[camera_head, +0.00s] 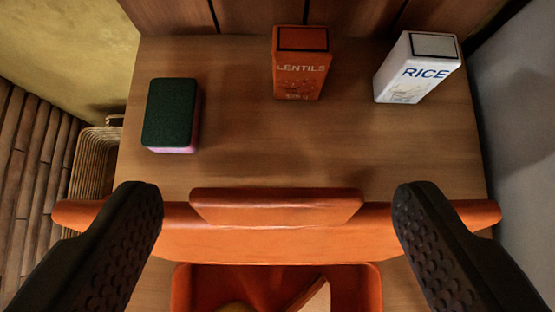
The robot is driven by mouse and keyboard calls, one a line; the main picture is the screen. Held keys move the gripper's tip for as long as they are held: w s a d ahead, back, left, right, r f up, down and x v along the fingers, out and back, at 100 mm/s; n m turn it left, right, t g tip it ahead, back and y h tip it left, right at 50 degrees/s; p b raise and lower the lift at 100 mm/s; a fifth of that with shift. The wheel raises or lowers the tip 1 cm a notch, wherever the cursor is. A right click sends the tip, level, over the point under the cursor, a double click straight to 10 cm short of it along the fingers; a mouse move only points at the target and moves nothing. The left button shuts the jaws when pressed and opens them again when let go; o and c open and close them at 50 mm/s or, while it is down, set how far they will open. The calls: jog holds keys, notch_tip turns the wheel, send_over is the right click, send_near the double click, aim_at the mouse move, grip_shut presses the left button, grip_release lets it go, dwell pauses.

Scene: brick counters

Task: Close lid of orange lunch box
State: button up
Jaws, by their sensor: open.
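The orange lunch box (178,290) is at the bottom centre, its near part cut off by the picture edge. Its inside shows, with a pale wedge-shaped item and a rounded yellowish item in it. The orange lid (275,243) stands raised at the far side of the box, with a wide lip along its top. My gripper (278,205) is open, with one dark textured finger on each side of the lid's middle. The fingers overlap the lid's outer parts in the picture. I cannot tell whether they touch it.
A green and pink sponge (171,115) lies at the left on the wooden counter (330,150). A lentils box (301,62) and a rice box (417,67) stand at the back. A wicker basket (92,165) is beyond the left edge. The counter's middle is clear.

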jog(key=shift+w+f, duration=0.35)
jog(key=shift+f, duration=0.05)
